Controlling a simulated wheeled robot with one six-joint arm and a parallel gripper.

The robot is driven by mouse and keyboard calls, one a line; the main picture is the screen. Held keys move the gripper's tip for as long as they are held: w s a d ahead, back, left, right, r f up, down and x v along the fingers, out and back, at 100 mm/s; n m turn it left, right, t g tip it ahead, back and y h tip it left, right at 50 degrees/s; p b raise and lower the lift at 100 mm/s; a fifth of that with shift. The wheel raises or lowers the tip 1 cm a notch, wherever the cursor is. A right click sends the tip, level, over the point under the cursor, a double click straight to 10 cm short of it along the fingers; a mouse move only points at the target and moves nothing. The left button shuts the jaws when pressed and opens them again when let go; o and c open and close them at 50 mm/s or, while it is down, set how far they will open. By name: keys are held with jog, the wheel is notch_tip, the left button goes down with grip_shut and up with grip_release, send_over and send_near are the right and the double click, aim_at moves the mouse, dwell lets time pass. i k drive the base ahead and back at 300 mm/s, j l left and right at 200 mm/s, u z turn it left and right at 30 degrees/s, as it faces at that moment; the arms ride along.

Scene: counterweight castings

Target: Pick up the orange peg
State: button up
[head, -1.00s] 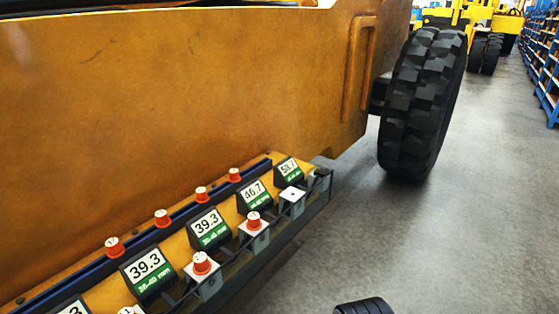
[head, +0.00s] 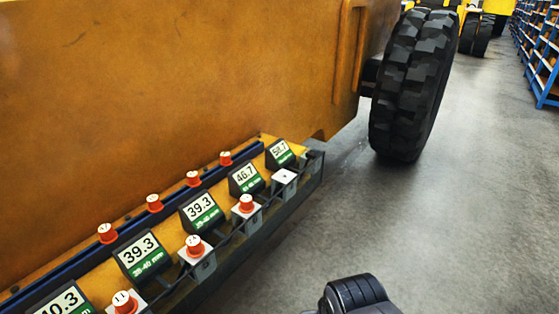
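Several orange pegs with white, marked tops are in view; I cannot tell which one the task means. A back row stands along a dark blue rail: pegs at the left (head: 107,234), then (head: 154,204), (head: 193,179) and a far peg (head: 225,159). A front row stands upright in white-topped blocks: a near peg (head: 124,302), a middle peg (head: 195,247) and a farther peg (head: 246,204). My gripper's fingers are not in view; only a black rounded part, probably of my arm, shows at the bottom edge, apart from the pegs.
Display boxes (head: 200,210) with numbers stand between the rows. A white block (head: 284,178) at the far end holds no peg. An orange machine body (head: 180,90) rises behind the ledge. A big black tyre (head: 410,85) stands right. The grey floor (head: 470,200) is clear.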

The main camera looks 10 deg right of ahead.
aim_at(155, 205)
jog(key=i+u, duration=0.3)
jog(key=i+l+u, duration=0.15)
jog(key=i+u, duration=0.15)
jog(key=i, duration=0.2)
jog(key=i+l+u, duration=0.3)
jog(key=i+j, duration=0.1)
